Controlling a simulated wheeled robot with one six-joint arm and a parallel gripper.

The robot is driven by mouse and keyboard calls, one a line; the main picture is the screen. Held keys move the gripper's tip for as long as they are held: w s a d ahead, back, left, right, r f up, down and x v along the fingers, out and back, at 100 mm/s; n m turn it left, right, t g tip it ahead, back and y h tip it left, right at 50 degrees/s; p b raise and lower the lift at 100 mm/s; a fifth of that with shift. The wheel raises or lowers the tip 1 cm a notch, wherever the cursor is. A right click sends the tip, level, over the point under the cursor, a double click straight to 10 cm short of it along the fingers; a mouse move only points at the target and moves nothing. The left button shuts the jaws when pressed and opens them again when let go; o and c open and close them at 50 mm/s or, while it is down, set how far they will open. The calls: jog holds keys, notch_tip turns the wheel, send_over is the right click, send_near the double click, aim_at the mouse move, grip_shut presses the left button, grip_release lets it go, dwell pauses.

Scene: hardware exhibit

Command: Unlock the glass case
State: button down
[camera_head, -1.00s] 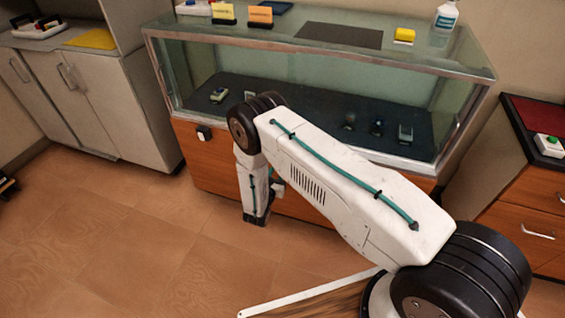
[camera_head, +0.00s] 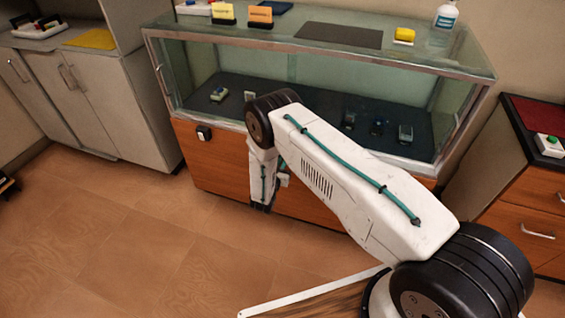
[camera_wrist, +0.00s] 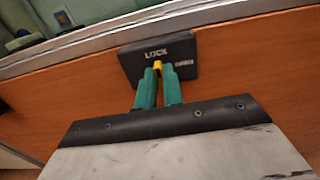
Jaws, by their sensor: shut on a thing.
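The glass case (camera_head: 290,50) has a metal frame, a clear top and front, and a wooden lower panel (camera_head: 225,170). In the wrist view, a dark box marked LOCK (camera_wrist: 172,58) is fixed to the panel (camera_wrist: 240,60) just under the metal edge. My gripper (camera_wrist: 158,82) has teal fingers, shut on a small yellow piece (camera_wrist: 158,66), probably a key. The yellow piece overlaps the lock's front; I cannot tell whether it is inserted.
A small dark box (camera_head: 204,132) sits on the panel at left. Several devices lie inside the case. A cabinet with a green button (camera_head: 551,141) is at right.

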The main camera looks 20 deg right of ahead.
jog(key=shift+m, duration=0.3)
jog(key=shift+s+d+f+m, duration=0.1)
jog(key=shift+s+f+m, duration=0.05)
jog(key=shift+m, duration=4.15)
jog(key=shift+s+d+f+m, duration=0.1)
jog(key=shift+m, duration=4.2)
jog(key=c, duration=1.5)
grip_release()
